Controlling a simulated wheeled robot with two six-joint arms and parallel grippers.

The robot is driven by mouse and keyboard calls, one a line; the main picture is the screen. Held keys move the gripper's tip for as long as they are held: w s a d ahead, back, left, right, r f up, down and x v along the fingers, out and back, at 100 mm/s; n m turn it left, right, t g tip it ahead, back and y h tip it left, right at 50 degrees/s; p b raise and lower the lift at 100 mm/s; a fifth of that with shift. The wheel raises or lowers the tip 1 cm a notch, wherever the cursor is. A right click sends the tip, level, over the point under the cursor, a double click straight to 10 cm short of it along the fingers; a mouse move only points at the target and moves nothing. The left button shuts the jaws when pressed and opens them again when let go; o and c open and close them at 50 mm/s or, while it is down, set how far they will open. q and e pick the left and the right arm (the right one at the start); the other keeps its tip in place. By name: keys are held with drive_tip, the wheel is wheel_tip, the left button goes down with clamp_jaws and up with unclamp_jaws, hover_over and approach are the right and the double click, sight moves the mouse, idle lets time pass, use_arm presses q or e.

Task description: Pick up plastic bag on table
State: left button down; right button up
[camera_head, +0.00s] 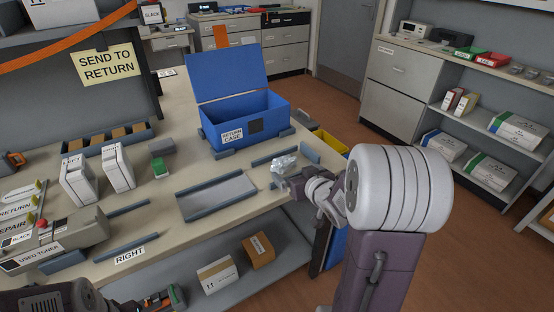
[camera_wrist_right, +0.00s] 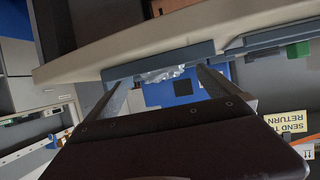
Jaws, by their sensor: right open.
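The plastic bag (camera_head: 284,163) is a small, crumpled, clear-white heap near the right end of the table (camera_head: 150,228). My right gripper (camera_head: 284,181) is at the table's right edge, just in front of the bag. In the right wrist view the two fingers (camera_wrist_right: 163,80) are spread apart, and the bag (camera_wrist_right: 160,75) shows between their tips. I see no firm grip on it, and its lower part is hidden by the table edge trim there. A dark part of my left arm shows at the bottom left; its jaws cannot be made out.
A blue open case (camera_head: 270,105) stands behind the bag. A grey shallow tray (camera_head: 190,211) lies left of the bag. White cartridges (camera_head: 117,168) stand further left. Cardboard boxes (camera_head: 258,250) sit on the lower shelf. A yellow bin (camera_head: 330,143) is beyond the right edge.

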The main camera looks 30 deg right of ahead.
sight(288, 163)
drive_tip(key=shift+w+r, duration=0.1)
drive_tip(key=shift+r, duration=0.3)
drive_tip(key=b+x, duration=0.1)
drive_tip(key=x, duration=0.2)
drive_tip(key=shift+w+f, duration=0.25)
drive_tip(key=shift+w, duration=0.05)
drive_tip(key=x, duration=0.1)
drive_tip(key=b+x, duration=0.1)
drive_tip(key=x, duration=0.3)
drive_tip(key=shift+w+r, duration=0.3)
drive_tip(key=shift+w, duration=0.05)
drive_tip(key=shift+s+r, duration=0.1)
drive_tip(key=c, duration=1.2)
drive_tip(key=shift+c, duration=0.2)
